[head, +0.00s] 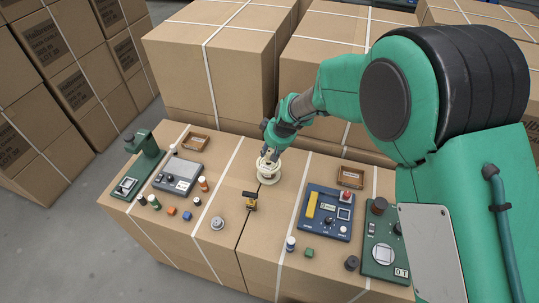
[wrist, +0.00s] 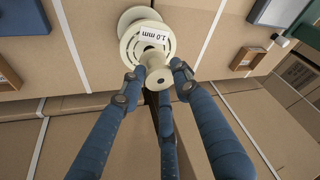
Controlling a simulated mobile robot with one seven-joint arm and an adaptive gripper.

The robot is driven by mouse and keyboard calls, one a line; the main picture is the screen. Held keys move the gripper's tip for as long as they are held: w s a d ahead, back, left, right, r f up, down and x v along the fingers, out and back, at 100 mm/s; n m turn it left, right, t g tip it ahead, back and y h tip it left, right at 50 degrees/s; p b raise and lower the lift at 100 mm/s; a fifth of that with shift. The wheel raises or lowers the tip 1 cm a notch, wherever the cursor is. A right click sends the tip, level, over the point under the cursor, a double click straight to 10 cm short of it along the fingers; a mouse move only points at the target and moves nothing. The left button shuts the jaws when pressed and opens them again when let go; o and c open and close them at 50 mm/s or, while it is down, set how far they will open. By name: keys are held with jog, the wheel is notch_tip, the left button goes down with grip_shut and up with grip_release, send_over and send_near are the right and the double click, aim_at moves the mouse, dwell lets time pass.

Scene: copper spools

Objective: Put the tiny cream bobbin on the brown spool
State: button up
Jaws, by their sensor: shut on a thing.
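My gripper (head: 269,154) reaches down over the middle of the carton top. In the wrist view, its blue fingers (wrist: 158,76) are shut on a tiny cream bobbin (wrist: 154,62). The bobbin shows just in front of a larger cream spool (wrist: 135,30) with a "1.0 mm" label; I cannot tell whether the two touch. In the head view, this larger spool (head: 268,177) stands on the carton under my gripper, and the bobbin is hard to make out there. I cannot pick out a clearly brown spool in either view.
A grey scale (head: 178,176), a green stand (head: 140,165) and small coloured pieces lie to the left. A black-and-yellow tool (head: 250,201) lies in front of the spool. A blue meter (head: 327,212), a brown tray (head: 350,177) and a green device (head: 384,250) lie to the right.

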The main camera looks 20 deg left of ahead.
aim_at(271, 152)
jog(key=shift+w+a, duration=0.15)
jog(key=shift+w, duration=0.1)
jog(key=shift+w+f+b, duration=0.1)
jog(key=shift+f+b, duration=0.3)
jog(key=shift+f, duration=1.4)
jog(key=shift+f, duration=0.2)
jog(key=o, duration=1)
jog(key=shift+o, duration=0.2)
jog(key=shift+r, duration=0.2)
jog(key=shift+r, duration=0.25)
jog(key=p+v, duration=0.1)
jog(key=v, duration=1)
jog(key=shift+r+p, duration=0.25)
jog(key=shift+p, duration=0.1)
